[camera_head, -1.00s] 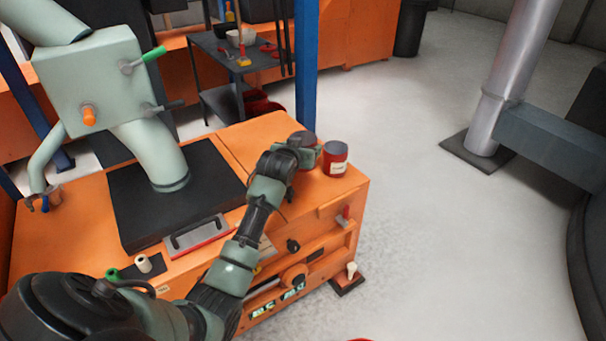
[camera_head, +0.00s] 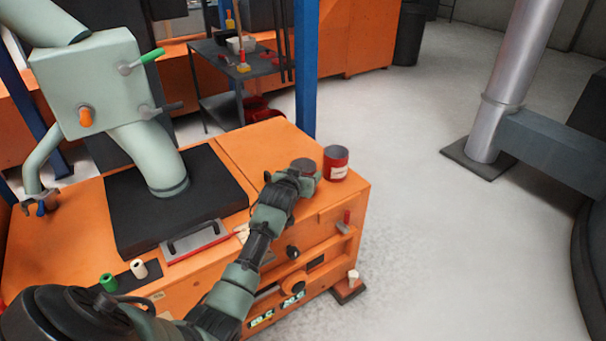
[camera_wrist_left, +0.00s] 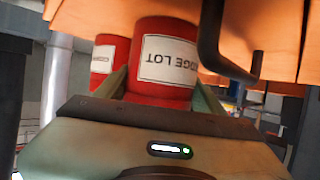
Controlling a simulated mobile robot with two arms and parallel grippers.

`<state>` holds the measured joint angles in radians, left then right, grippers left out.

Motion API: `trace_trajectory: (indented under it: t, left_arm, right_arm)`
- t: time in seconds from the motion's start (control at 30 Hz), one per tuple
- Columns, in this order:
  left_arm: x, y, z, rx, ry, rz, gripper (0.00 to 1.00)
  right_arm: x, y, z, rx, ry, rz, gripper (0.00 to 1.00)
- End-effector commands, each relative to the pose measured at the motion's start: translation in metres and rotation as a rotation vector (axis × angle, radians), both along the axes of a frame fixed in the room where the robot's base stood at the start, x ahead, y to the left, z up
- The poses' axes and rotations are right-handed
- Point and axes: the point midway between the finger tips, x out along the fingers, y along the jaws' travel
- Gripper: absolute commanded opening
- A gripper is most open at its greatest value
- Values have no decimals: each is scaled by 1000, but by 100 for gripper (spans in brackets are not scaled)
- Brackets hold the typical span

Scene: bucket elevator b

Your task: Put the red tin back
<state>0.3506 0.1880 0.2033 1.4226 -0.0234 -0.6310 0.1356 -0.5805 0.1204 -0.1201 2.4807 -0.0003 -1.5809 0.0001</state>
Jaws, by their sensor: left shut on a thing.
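My left gripper (camera_head: 305,176) is shut on a red tin. Only the tin's dark lid (camera_head: 303,165) shows clearly in the head view, over the front right part of the orange cabinet's top. In the left wrist view this held red tin (camera_wrist_left: 165,62) sits between both fingers, its white label upside down. I cannot tell whether its base touches the cabinet. A second red tin (camera_head: 336,163) with a white label stands upright on the cabinet at the right edge, close to the held one. It shows partly hidden behind the held tin in the left wrist view (camera_wrist_left: 108,58). My right gripper is out of view.
The orange cabinet (camera_head: 262,145) carries a black plate (camera_head: 215,180) with a pale green machine (camera_head: 90,80). A dark handle (camera_wrist_left: 210,45) is close to the held tin in the wrist view. A blue post (camera_head: 306,70) stands behind.

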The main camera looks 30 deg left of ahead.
Motion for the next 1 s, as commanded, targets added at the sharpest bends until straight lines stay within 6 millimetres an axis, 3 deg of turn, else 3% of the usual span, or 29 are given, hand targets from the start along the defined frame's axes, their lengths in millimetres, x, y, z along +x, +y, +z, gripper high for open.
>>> trace_trajectory:
  t: [0.03,0.1,0.5,0.73,0.8,1.0]
  left_arm:
    - [0,0,-1,0,1,0,74]
    - [0,0,-1,0,1,0,91]
    - [-2,-1,5,0,-1,-1,91]
    - [-37,-12,21,0,1,0,91]
    - [-51,-17,27,1,1,0,91]
    - [-84,-28,41,0,1,0,91]
  right_arm:
    - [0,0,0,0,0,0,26]
    - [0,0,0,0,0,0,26]
    - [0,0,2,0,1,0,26]
    - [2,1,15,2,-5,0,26]
    - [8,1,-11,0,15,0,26]
    - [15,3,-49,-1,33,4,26]
